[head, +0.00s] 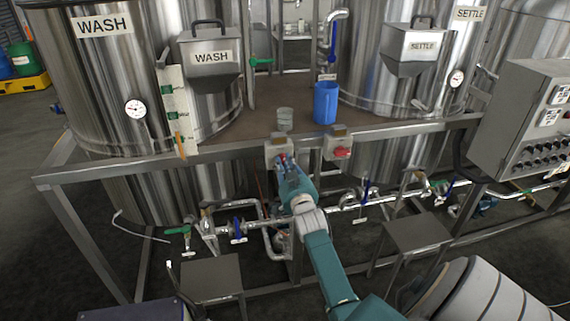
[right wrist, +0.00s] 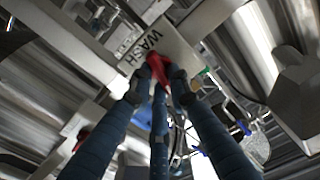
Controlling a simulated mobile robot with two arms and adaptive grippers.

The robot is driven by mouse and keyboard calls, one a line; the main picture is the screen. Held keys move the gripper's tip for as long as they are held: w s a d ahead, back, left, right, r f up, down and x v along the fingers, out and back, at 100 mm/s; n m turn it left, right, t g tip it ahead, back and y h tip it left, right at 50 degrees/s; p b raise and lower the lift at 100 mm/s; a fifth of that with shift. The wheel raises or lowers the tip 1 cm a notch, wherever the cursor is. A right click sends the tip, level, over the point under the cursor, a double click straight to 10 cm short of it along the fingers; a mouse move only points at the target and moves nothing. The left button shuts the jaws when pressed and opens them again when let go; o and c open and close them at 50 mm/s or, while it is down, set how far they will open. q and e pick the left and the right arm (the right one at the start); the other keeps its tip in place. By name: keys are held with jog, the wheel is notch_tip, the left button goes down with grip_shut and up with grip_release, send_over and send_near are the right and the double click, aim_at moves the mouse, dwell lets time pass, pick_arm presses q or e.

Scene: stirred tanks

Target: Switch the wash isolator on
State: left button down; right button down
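The wash isolator (head: 278,147) is a small pale box with a red handle on the front rail of the frame, left of a similar isolator (head: 339,146) with a red handle. My right gripper (head: 284,163) reaches up to the wash isolator and partly covers its handle. In the right wrist view, the red handle (right wrist: 157,66) sits between the fingertips of my right gripper (right wrist: 160,78), beside a plate marked WASH (right wrist: 145,48). The fingers look closed around it. The handle's exact angle is hard to tell. My left gripper is not in view.
Behind the rail stand the steel wash tank (head: 85,90) and settle tank (head: 365,70). A blue jug (head: 325,103) and a grey cup (head: 285,119) stand on the deck. Pipes and valves run below the rail. A control cabinet (head: 530,120) is at the right.

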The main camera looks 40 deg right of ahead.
jog(key=shift+n+p, duration=0.3)
jog(key=shift+n, duration=1.3)
jog(key=c, duration=1.6)
grip_release()
jog(key=shift+c, duration=0.2)
jog(key=shift+a, duration=0.1)
jog(key=v, duration=1.2)
jog(key=shift+r, duration=0.1)
